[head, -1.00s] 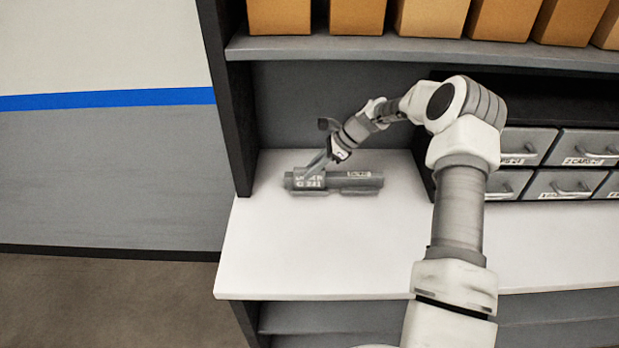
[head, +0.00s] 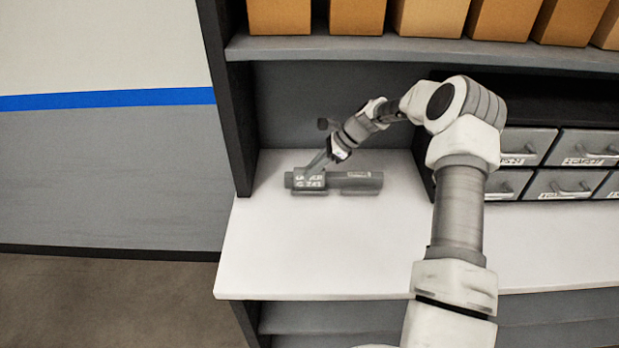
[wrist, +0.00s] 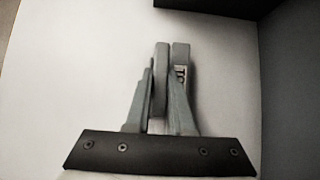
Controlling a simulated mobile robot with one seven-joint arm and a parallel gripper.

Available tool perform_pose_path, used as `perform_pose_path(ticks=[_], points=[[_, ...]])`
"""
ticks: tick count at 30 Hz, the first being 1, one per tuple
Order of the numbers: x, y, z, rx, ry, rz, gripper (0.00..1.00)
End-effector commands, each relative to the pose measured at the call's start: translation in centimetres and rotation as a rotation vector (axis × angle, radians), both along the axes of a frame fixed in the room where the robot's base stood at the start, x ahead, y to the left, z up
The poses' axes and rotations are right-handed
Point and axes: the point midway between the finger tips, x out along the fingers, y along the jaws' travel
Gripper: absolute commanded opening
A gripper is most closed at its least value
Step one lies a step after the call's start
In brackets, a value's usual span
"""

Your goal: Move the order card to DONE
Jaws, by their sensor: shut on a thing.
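A small grey card with pale, blurred lettering (head: 309,182) stands at the left end of a grey rail-like holder (head: 345,181) on the white counter. I take it to be the order card. My gripper (head: 312,171) reaches down to it from the upper right and is shut on it. In the wrist view my gripper (wrist: 160,85) shows its fingers close together, with a little lettering at their right side. The card's lower edge and its contact with the holder are unclear. A small pale label (head: 358,175) sits on the holder's right part; I cannot read it.
The white counter (head: 300,250) is clear in front of the holder. A dark upright panel (head: 228,100) stands at the left. Labelled grey drawers (head: 585,147) are at the right. A shelf (head: 420,50) with several brown boxes (head: 430,15) hangs above.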

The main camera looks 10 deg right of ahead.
Motion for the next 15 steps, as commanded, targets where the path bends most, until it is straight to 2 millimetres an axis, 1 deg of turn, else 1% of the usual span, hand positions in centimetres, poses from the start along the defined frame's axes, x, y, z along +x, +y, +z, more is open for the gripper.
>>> perform_pose_path(ticks=[15], points=[[0.0, 0.0, 1.3, 0.000, -0.001, 0.001, 0.00]])
